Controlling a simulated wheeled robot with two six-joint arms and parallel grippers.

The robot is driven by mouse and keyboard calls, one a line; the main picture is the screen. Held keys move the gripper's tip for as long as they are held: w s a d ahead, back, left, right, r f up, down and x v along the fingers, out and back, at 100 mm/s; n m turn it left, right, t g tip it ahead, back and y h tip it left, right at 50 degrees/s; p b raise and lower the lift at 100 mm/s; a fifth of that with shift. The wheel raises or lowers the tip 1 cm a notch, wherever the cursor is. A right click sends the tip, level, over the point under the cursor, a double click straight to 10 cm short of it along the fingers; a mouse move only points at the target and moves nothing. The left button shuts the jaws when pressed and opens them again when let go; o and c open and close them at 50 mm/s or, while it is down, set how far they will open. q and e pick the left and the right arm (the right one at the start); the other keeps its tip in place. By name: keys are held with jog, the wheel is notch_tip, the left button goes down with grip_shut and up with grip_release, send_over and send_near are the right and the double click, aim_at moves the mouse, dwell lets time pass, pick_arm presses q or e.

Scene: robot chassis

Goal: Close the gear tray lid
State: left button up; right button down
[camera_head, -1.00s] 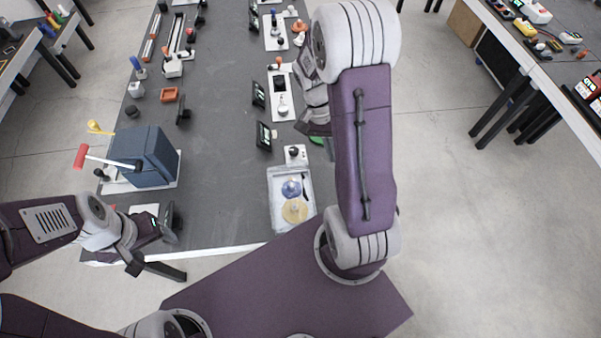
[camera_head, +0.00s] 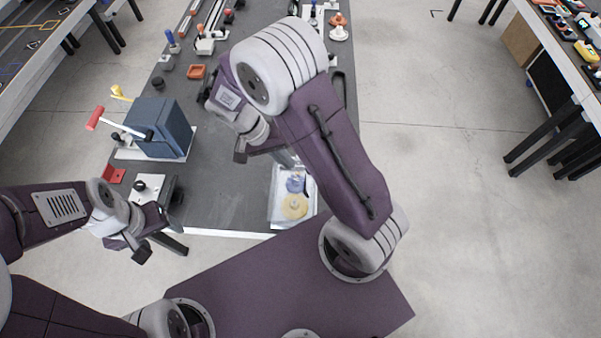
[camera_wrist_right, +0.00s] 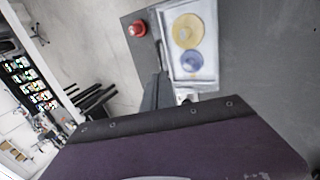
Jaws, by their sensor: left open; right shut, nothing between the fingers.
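The gear tray (camera_head: 276,214) is a light, shallow rectangular tray near the front edge of the dark table. It holds a yellow gear (camera_head: 294,206) and a blue gear (camera_head: 295,184). In the right wrist view, the tray (camera_wrist_right: 212,42) shows both gears uncovered. I cannot make out the lid clearly. My right gripper (camera_head: 285,158) is shut and empty, just beyond the tray's far end; my arm partly hides that end. In the wrist view its grey finger (camera_wrist_right: 157,90) shows beside the tray. My left gripper (camera_head: 150,232) is open and empty near the table's front left corner.
A blue box with a red-handled crank (camera_head: 165,125) stands on the table's left side. An orange tray (camera_head: 195,72) lies farther back. A red round object (camera_wrist_right: 139,28) is beside the tray in the wrist view. The table between box and tray is mostly clear.

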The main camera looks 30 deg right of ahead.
send_near(311, 185)
jog(key=x, duration=0.2)
jog(key=shift+d+f+p, duration=0.1)
jog(key=shift+f+p, duration=0.3)
jog(key=d+f+b, duration=0.1)
jog(key=s+f+y+b, duration=0.1)
jog(key=b, duration=0.1)
jog(key=d+f+t+y+b, duration=0.1)
jog(key=shift+s+d+f+b, duration=0.15)
jog(key=shift+s+d+b, duration=0.15)
jog(key=shift+s+d+f+b, duration=0.1)
jog(key=shift+d+f+b, duration=0.1)
jog(key=shift+b, duration=0.15)
jog(key=shift+s+d+r, duration=0.1)
jog(key=shift+s, duration=0.05)
jog(key=shift+s+r, duration=0.1)
